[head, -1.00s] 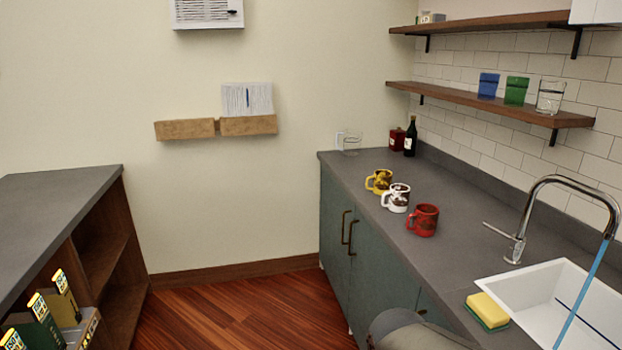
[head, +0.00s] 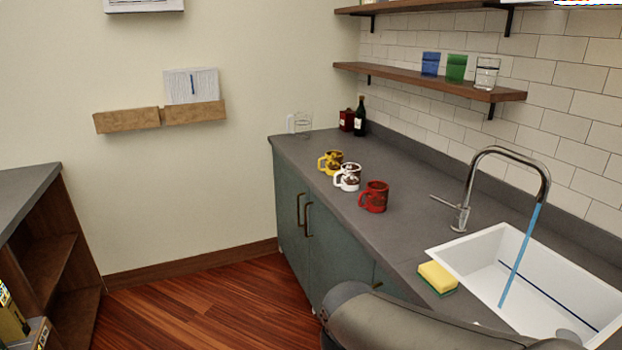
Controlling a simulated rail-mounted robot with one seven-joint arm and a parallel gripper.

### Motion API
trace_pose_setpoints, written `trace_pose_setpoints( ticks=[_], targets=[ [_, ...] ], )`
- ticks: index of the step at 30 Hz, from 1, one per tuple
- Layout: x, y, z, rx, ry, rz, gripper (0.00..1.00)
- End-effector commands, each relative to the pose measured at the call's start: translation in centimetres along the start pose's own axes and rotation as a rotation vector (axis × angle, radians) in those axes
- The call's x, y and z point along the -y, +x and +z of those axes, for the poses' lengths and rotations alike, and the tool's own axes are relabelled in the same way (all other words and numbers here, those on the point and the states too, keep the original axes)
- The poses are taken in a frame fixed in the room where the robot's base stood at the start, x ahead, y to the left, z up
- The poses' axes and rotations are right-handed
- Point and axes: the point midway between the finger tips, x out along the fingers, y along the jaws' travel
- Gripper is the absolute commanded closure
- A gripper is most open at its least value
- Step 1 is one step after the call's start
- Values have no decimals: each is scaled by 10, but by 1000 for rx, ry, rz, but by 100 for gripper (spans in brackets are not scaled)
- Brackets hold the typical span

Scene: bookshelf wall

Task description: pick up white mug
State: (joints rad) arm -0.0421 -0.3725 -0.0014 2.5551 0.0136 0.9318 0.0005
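The white mug (head: 347,177) stands upright on the grey counter, with a brown pattern on its side and its handle toward the left. It is between a yellow mug (head: 330,162) behind it and a red mug (head: 374,197) in front of it. The three stand close together in a diagonal row. My gripper is not in view. Part of my own arm shows at the bottom edge, well short of the mugs.
The counter (head: 410,195) is clear to the right of the mugs. A sponge (head: 438,278), a sink (head: 500,255) and a tall faucet (head: 500,155) with running water are nearer. A wooden shelf (head: 400,78) overhangs.

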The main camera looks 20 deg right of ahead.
Motion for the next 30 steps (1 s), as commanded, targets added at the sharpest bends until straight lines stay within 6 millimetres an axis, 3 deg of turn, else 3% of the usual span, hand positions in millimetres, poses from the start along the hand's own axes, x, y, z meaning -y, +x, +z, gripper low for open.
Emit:
trace_pose_setpoints(
  ticks=[11, 21, 30],
  targets=[
    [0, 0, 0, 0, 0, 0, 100],
    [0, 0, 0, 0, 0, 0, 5],
    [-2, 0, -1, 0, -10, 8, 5]
  ],
)
